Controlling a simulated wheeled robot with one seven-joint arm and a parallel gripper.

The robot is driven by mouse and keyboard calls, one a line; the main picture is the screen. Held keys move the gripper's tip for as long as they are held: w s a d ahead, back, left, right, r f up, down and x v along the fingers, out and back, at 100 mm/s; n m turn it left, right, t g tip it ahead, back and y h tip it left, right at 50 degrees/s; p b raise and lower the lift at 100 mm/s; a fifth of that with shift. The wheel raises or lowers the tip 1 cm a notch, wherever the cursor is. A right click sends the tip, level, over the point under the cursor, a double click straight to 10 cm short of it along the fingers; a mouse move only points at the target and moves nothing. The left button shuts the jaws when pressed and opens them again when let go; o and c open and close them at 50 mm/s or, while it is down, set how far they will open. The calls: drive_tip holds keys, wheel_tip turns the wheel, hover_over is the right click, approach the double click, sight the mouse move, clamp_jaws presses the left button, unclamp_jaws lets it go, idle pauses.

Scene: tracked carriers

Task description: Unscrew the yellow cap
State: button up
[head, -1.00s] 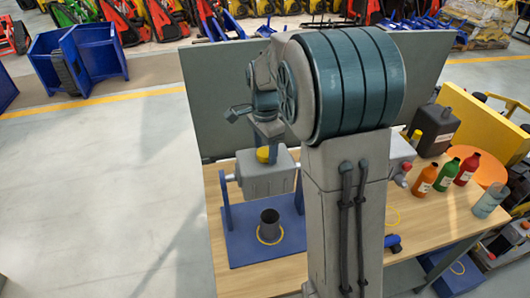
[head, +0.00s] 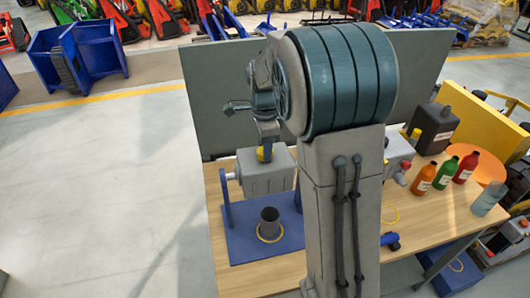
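The yellow cap (head: 264,154) sits on top of a grey box-shaped housing (head: 262,182), which hangs in a blue stand (head: 228,222) on the table. My gripper (head: 266,142) points down right over the cap and covers part of it. My gripper looks small and dark here, and its fingers cannot be made out, so I cannot tell whether they are around the cap or only above it. A dark grey cup (head: 269,222) stands on the stand's blue base below the housing, with a yellow ring around its foot.
To the right on the wooden table (head: 425,228) stand orange (head: 421,182), green (head: 446,174) and red (head: 467,167) bottles, a clear jar (head: 489,199) and a black canister (head: 434,127). A blue tool (head: 391,241) lies near the front edge. A grey panel (head: 215,95) rises behind.

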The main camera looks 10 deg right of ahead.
drive_tip(key=n, duration=0.3)
drive_tip(key=shift+n, duration=0.4)
drive_tip(key=n, duration=0.4)
drive_tip(key=shift+b, duration=0.4)
drive_tip(key=shift+n, duration=1)
drive_tip(key=n, duration=0.2)
drive_tip(key=shift+n, duration=0.3)
drive_tip(key=n, duration=0.7)
